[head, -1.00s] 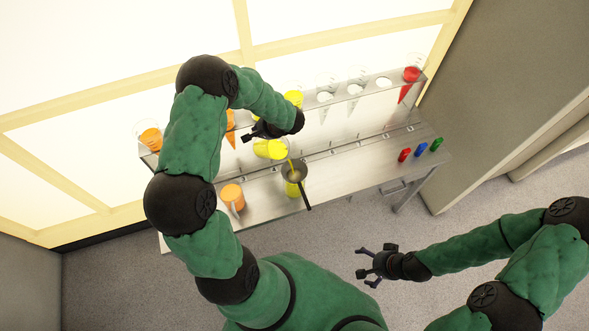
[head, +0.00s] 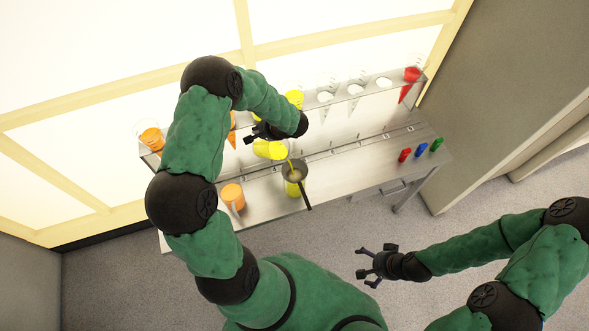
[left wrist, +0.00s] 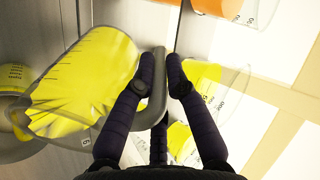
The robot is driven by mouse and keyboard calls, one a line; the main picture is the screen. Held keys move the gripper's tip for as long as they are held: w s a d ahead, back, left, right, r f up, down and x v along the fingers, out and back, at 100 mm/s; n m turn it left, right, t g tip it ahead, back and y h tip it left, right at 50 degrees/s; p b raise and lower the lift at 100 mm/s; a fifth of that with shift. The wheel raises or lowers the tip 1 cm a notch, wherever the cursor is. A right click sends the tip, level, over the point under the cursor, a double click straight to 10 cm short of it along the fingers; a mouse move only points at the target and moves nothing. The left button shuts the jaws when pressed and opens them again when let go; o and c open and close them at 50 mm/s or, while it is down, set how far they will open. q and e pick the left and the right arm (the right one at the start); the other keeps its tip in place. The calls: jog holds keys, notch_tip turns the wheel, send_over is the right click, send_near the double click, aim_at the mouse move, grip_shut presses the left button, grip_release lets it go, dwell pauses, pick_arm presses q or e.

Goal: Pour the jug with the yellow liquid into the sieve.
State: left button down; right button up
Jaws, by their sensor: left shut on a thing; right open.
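The jug with yellow liquid (head: 266,150) is tipped on its side above the bench, mouth toward the sieve. My left gripper (head: 256,133) is shut on its handle; the left wrist view shows the fingers (left wrist: 160,68) around the grey handle and the clear jug (left wrist: 85,85) with yellow inside. The dark sieve (head: 295,171), with a handle pointing toward me, sits over a vessel holding yellow (head: 292,189). A thin yellow stream runs from the jug into the sieve. My right gripper (head: 376,265) is open and empty, away from the bench.
A jug with orange liquid (head: 231,195) stands left of the sieve. A rack (head: 345,95) behind holds several cones, some orange, yellow, white and red. Red, blue and green small items (head: 421,149) lie at the right.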

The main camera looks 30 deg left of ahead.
pick_arm(q)
jog(key=shift+w+d, duration=0.15)
dwell(0.3)
dwell(0.4)
jog(key=shift+d+r+y, duration=0.1)
jog(key=shift+d+y, duration=0.15)
jog(key=shift+y, duration=0.25)
dwell(0.6)
jog(key=shift+d+b, duration=0.25)
jog(key=shift+b, duration=0.75)
dwell(0.7)
